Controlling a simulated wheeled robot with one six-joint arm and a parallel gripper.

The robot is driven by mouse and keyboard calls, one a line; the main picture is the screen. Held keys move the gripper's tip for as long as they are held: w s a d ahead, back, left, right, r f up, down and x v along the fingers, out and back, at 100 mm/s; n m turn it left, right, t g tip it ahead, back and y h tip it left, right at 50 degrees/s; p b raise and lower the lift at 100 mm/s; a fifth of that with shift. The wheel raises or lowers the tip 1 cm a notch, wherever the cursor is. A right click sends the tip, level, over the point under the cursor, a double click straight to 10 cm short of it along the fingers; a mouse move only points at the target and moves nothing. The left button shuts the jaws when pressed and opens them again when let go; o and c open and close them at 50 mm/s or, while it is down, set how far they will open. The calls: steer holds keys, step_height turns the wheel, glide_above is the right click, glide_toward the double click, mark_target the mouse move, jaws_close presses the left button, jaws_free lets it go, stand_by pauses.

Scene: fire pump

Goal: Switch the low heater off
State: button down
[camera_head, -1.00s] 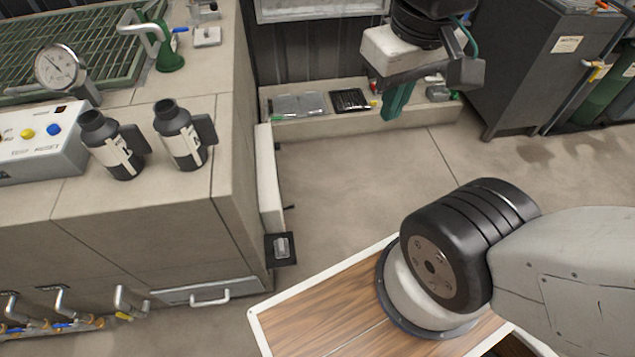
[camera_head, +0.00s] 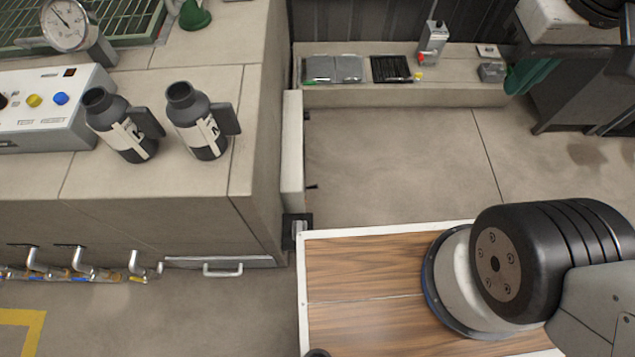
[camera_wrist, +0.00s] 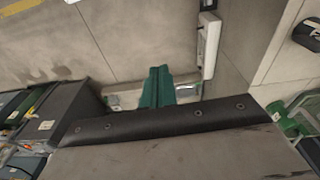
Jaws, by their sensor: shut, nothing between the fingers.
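A slim white panel (camera_head: 292,150), which looks like the low heater, is upright against the side of the bench near the floor. A small black plate with a grey switch piece (camera_head: 298,228) sits at its near end, partly hidden by the edge of a wooden top. Its on or off position cannot be read. My gripper (camera_head: 530,76) has green fingers, shut and empty, at the upper right, well away from the panel. The wrist view shows the fingers (camera_wrist: 157,88) pointing down over the floor, with the white panel (camera_wrist: 209,45) to their upper right, apart from them.
The bench holds two dark bottles (camera_head: 200,125), a button box (camera_head: 45,105) and a gauge (camera_head: 66,25). A low ledge (camera_head: 400,95) at the back carries trays and a grey box with a red knob (camera_head: 432,42). The floor (camera_head: 390,160) between is clear.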

steer(key=w+f+n+t+h, duration=0.15)
steer(key=w+f, duration=0.25)
steer(key=w, duration=0.6)
steer(key=w+f+n, duration=0.3)
steer(key=w+f, duration=0.2)
steer(key=w, duration=0.6)
steer(key=w+a+f+n+y, duration=0.1)
steer(key=w+a+f+n, duration=0.2)
steer(key=w+f, duration=0.4)
steer(key=w+a+f+n, duration=0.3)
steer(key=w+f, duration=0.2)
steer(key=f, duration=0.5)
steer(key=w+a+f+n+y, duration=0.15)
steer(key=a+f, duration=0.25)
steer(key=f, duration=0.5)
steer(key=a+f+n+y, duration=0.1)
steer(key=a+f+n, duration=0.2)
steer(key=f, duration=0.7)
steer(key=s+a+f+n+y, duration=0.1)
steer(key=s+a+f, duration=0.1)
steer(key=f, duration=0.5)
steer(key=s+a+f+n+y, duration=0.1)
steer(key=s+a+f, duration=0.2)
steer(key=s+f, duration=0.2)
steer(key=s+a+f+n+g+y, duration=0.1)
steer(key=s+f, duration=0.3)
steer(key=f, duration=0.4)
steer(key=shift+s+a+f+n, duration=0.15)
steer(key=shift+a+f+n, duration=0.2)
steer(key=shift+a, duration=0.4)
